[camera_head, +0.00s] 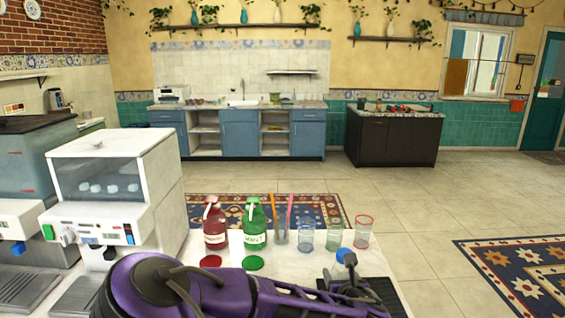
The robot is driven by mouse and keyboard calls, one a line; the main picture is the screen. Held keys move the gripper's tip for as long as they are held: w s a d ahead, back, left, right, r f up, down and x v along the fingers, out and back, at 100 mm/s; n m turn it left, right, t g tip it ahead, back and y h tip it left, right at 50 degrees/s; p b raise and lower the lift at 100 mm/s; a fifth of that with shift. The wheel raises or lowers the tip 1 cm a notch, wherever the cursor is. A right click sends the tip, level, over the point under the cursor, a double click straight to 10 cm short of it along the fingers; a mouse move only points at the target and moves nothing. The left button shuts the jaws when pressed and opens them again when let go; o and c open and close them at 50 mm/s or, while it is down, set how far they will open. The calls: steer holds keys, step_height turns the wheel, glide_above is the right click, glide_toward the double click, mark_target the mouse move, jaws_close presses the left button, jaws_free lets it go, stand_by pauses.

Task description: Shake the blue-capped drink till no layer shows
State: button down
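The blue-capped drink (340,270) is near the front right of the white counter. Its blue cap and a little of its pale, clear upper body show; the rest is hidden behind my gripper and arm, so I cannot make out any layers. The cap looks upright. My gripper (352,284), black at the end of my purple arm, is right at the drink and overlaps its lower part. Its fingertips do not show clearly, so I cannot tell whether they hold the drink or are just in front of it.
Behind the drink stand a glass with straws (280,236), a blue-rimmed glass (306,238), a green-rimmed glass (334,238) and a red-rimmed glass (363,234). Red (214,232) and green (255,228) pump bottles stand left of them. A white dispensing machine (110,200) is at left.

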step_height(320, 180, down, 5)
steer(key=b, duration=0.3)
steer(key=shift+r, duration=0.15)
step_height(320, 180, up, 5)
steer(key=p, duration=0.3)
steer(key=shift+p, duration=0.3)
step_height(320, 180, down, 5)
steer(key=b, duration=0.4)
step_height(320, 180, up, 5)
steer(key=p, duration=0.4)
steer(key=shift+w, duration=0.1)
